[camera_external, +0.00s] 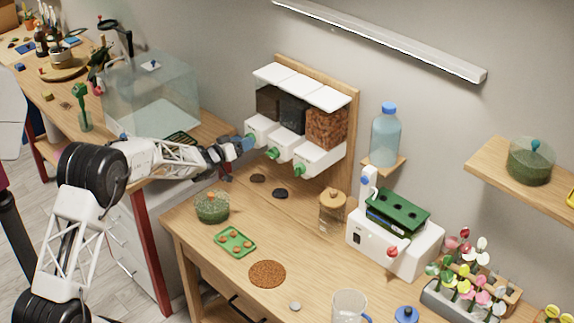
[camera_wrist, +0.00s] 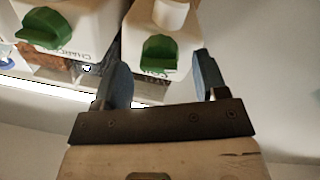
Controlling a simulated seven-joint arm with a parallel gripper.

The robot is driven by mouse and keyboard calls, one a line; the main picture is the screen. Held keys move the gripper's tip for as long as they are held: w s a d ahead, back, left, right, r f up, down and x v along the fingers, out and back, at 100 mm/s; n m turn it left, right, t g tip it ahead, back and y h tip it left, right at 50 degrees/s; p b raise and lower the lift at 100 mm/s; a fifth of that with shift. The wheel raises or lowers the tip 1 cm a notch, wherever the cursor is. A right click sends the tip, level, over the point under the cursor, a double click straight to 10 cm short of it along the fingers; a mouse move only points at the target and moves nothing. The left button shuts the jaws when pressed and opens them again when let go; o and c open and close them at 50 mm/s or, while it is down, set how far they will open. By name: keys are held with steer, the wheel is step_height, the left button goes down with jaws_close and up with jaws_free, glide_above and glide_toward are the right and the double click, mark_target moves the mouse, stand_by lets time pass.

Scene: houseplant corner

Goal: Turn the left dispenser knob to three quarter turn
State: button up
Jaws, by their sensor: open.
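Three wall dispensers with white outlets hang on a wooden board. The left dispenser (camera_external: 262,126) has dark contents. My gripper (camera_external: 246,145) is at its outlet and hides its knob in the external view. In the wrist view the green left knob (camera_wrist: 159,54) shows between the blue fingers of my gripper (camera_wrist: 160,61). The fingers are open, one on each side of it, with visible gaps. The knob's exact turn is hard to read. The middle dispenser's green knob (camera_wrist: 45,29) is at upper left in the wrist view, outside the fingers.
The right dispenser's knob (camera_external: 299,170) is farther right. Below on the wooden table (camera_external: 205,262) are a green bowl (camera_external: 212,207), a green tray (camera_external: 235,241) and a corked jar (camera_external: 332,211). A glass tank (camera_external: 152,92) stands behind my arm.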

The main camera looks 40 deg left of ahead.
steer(key=shift+w, duration=0.6)
steer(key=c, duration=0.9)
steer(key=shift+m, duration=0.8)
steer(key=o, duration=0.9)
